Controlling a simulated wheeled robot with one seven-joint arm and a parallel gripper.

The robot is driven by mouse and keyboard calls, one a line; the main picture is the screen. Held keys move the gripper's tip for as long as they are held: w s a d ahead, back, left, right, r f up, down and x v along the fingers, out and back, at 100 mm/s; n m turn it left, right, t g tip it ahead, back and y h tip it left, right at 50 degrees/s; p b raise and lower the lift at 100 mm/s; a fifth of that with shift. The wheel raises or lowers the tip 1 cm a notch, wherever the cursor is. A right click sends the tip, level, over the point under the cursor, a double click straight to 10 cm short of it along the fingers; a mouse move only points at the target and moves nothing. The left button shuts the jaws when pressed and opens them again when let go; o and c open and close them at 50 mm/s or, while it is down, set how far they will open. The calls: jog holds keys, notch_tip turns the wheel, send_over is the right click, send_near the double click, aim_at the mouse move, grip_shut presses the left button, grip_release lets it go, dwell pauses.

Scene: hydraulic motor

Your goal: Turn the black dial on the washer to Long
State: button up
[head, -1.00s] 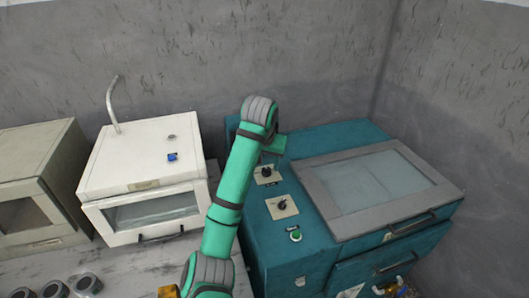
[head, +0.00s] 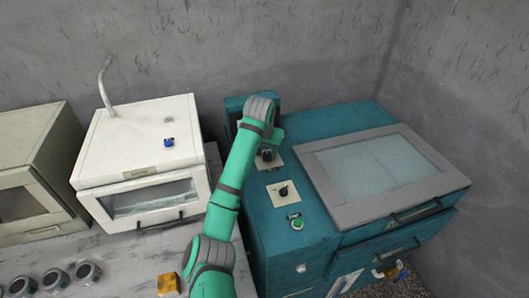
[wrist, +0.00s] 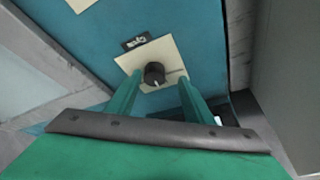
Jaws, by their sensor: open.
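The teal washer (head: 330,112) stands at the right in the head view. It has two black dials on pale plates. The far dial (head: 267,156) is partly covered by my gripper. The near dial (head: 284,190) is clear of it. In the wrist view a round black dial (wrist: 154,73) sits on a pale plate between the fingertips, with a light mark toward the bottom of the picture. My gripper (wrist: 157,88) is open, its fingers on either side of this dial; contact cannot be told. A small black label (wrist: 136,42) is unreadable.
A green button (head: 297,224) sits below the near dial. The washer's grey-framed lid (head: 325,170) is shut to the right of the dials. A white box machine (head: 140,140) stands at left. An orange block (head: 168,284) and several round parts lie on the bench.

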jog(key=shift+w+d+f, duration=0.1)
jog(key=shift+d+f, duration=0.35)
jog(key=shift+d, duration=0.3)
jog(key=shift+a, duration=0.1)
